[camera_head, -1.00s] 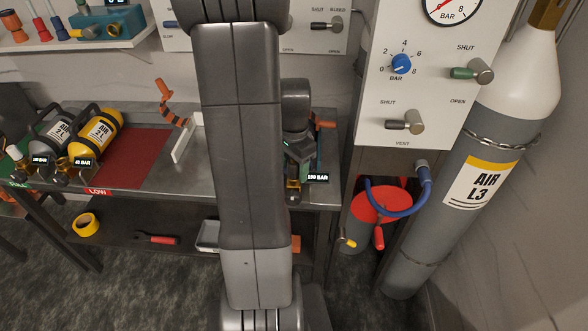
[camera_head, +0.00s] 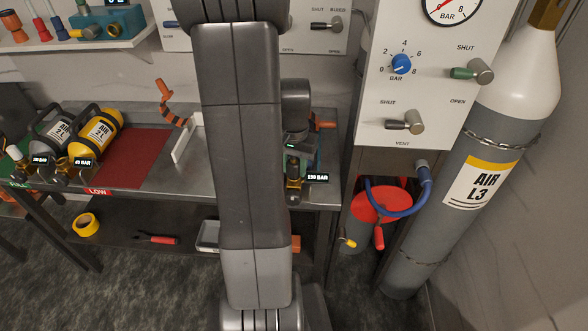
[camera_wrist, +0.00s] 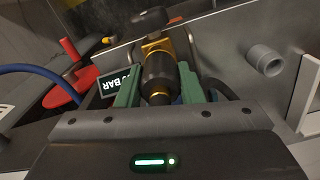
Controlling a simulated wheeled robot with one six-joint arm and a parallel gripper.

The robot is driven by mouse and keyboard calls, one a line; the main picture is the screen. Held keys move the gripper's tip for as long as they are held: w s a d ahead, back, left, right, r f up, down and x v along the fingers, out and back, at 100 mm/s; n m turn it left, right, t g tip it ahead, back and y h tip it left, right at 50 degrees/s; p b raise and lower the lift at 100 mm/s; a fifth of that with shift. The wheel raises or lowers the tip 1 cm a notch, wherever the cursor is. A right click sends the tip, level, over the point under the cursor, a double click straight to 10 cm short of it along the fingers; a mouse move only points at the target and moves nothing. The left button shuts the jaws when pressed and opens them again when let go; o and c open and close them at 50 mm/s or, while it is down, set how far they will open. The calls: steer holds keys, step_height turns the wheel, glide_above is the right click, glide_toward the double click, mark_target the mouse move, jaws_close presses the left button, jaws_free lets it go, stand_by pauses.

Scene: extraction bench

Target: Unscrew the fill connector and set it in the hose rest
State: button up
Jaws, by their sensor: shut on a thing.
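The fill connector (camera_wrist: 160,72) is a dark cylinder with a gold ring, seen in the wrist view. My gripper (camera_wrist: 159,82) has its two green fingers shut on either side of it. The connector is in line with a brass valve (camera_wrist: 175,40) with a dark knob; I cannot tell whether the thread is still engaged. In the head view my gripper (camera_head: 294,150) is at the bench's right end, partly hidden by my arm. A pressure display (camera_head: 317,177) is beside it. I cannot identify the hose rest with certainty; a grey open tube (camera_wrist: 264,60) shows in the wrist view.
A red-topped drum (camera_head: 380,204) with a blue hose (camera_head: 424,190) and a large air cylinder (camera_head: 470,200) stand right of the bench. A yellow bottle (camera_head: 98,138), a grey bottle (camera_head: 55,130) and a red mat (camera_head: 135,158) are at the left. A white bracket (camera_head: 187,140) stands mid-bench.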

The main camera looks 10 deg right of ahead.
steer(key=n, duration=1)
steer(key=shift+n, duration=0.4)
steer(key=n, duration=1)
steer(key=shift+n, duration=0.3)
steer(key=o, duration=1.1)
